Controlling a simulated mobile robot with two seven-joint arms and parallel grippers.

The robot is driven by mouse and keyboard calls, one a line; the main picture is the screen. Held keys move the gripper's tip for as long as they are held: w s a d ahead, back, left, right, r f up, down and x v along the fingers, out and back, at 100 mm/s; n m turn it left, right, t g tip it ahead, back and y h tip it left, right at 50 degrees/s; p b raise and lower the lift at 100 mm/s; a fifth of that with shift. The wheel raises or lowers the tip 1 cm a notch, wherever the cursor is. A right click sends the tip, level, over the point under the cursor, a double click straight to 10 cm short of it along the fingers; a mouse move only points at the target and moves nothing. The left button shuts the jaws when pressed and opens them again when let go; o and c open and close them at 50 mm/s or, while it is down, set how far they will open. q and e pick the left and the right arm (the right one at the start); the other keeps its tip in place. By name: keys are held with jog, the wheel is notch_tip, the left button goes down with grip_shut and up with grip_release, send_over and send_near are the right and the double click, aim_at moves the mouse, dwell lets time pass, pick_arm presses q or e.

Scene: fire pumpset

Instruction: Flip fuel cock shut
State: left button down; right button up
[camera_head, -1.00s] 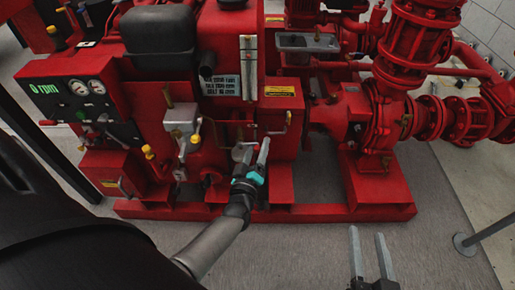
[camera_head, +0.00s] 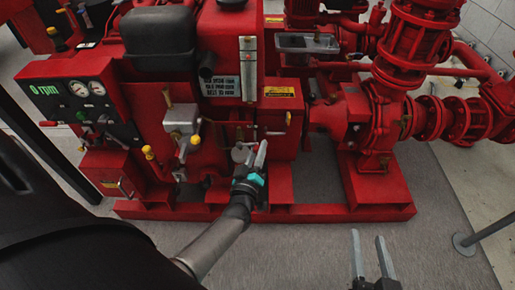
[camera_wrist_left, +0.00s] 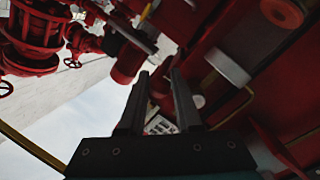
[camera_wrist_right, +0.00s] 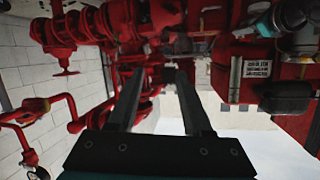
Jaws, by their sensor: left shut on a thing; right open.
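The red engine (camera_head: 195,110) of the pumpset stands ahead of me. Low on its front are small fuel fittings with a grey bowl (camera_head: 238,153) and thin pipes. My left gripper (camera_head: 252,150) is at these fittings, its fingers pointing up and shut on a small part. The fingers hide that part, and I cannot make out the fuel cock's lever clearly. In the left wrist view a pale grey cylinder (camera_wrist_left: 226,68) and a thin yellowish rod (camera_wrist_left: 236,108) lie right of the fingers. My right gripper (camera_head: 369,258) is open and empty, low in front of the base frame.
A control panel (camera_head: 82,105) with gauges is at the left. A grey box with yellow-knobbed levers (camera_head: 182,122) is left of my left gripper. Red pump pipework (camera_head: 400,85) fills the right. The grey floor (camera_head: 310,235) in front is clear, with a metal post (camera_head: 485,232) at the right.

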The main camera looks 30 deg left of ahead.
pick_arm(q)
jog(key=shift+a+m+p, duration=0.1)
jog(key=shift+m+p, duration=0.2)
jog(key=shift+p, duration=0.05)
jog(key=shift+f+m, duration=0.2)
jog(key=shift+m, duration=0.3)
pick_arm(e)
jog(key=shift+d+f+g+h, duration=0.25)
jog(key=shift+d+g, duration=0.25)
jog(key=shift+g, duration=0.1)
jog(key=shift+d+f+g+h, duration=0.25)
jog(key=shift+d+g, duration=0.2)
jog(key=shift+g, duration=0.15)
pick_arm(q)
jog(key=shift+a, duration=0.1)
jog(key=c, duration=0.6)
grip_release()
jog(key=shift+f, duration=0.1)
jog(key=shift+s+d+p, duration=0.15)
jog(key=shift+d+p, duration=0.05)
jog(key=shift+p, duration=0.1)
pick_arm(e)
jog(key=shift+s, duration=0.1)
